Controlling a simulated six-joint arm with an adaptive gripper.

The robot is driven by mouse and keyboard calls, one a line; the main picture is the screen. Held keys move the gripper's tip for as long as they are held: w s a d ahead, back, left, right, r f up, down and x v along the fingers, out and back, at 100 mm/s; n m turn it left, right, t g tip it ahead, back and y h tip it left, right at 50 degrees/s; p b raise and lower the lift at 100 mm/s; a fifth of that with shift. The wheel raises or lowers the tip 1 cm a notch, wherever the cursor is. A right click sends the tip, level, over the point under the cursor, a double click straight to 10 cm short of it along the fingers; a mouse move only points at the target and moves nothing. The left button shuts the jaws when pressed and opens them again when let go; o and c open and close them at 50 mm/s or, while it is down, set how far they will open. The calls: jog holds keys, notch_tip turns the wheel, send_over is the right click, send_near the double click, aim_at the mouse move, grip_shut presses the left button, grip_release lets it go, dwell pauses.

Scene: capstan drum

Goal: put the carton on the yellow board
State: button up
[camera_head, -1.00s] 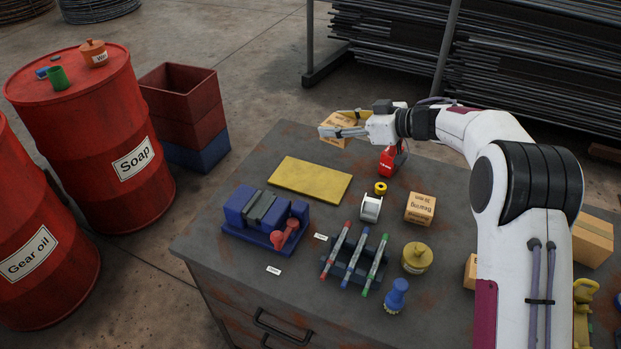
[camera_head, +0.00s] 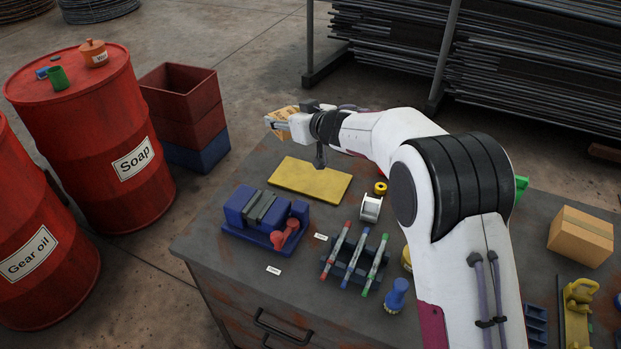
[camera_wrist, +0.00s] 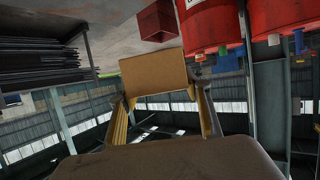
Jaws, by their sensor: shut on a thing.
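A small tan carton (camera_head: 284,113) is in my gripper (camera_head: 277,122), which is shut on it. In the head view the carton is partly hidden behind the fingers. It is held in the air above the far left edge of the bench, beyond the board. In the wrist view the carton (camera_wrist: 154,73) sits between the two fingers. The yellow board (camera_head: 310,181) lies flat and bare on the bench, nearer the camera than my gripper.
A blue vise (camera_head: 262,216), a marker rack (camera_head: 352,262) and a white spool (camera_head: 371,208) stand near the board. A larger cardboard box (camera_head: 580,237) is at right. Red drums (camera_head: 90,140) and stacked crates (camera_head: 185,115) stand on the floor at left.

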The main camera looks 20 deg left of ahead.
jog(key=shift+w+d+f+m+t, duration=0.25)
jog(key=shift+f+m+t, duration=0.15)
jog(key=shift+f, duration=0.15)
jog(key=shift+w+d+f+m+t+h, duration=0.25)
jog(key=shift+d+f+h, duration=0.05)
jog(key=shift+d+f, duration=0.1)
jog(key=shift+w+d+f+m+t+h, duration=0.2)
jog(key=shift+d+f+m+t+h, duration=0.1)
jog(key=shift+f, duration=0.1)
jog(key=m+t+h, duration=0.1)
send_over(310, 177)
jog(key=shift+f, duration=2.1)
jog(key=shift+f, duration=0.2)
jog(key=shift+f, duration=2.95)
jog(key=shift+f, duration=0.15)
jog(key=shift+f, duration=1.75)
jog(key=shift+f, duration=0.15)
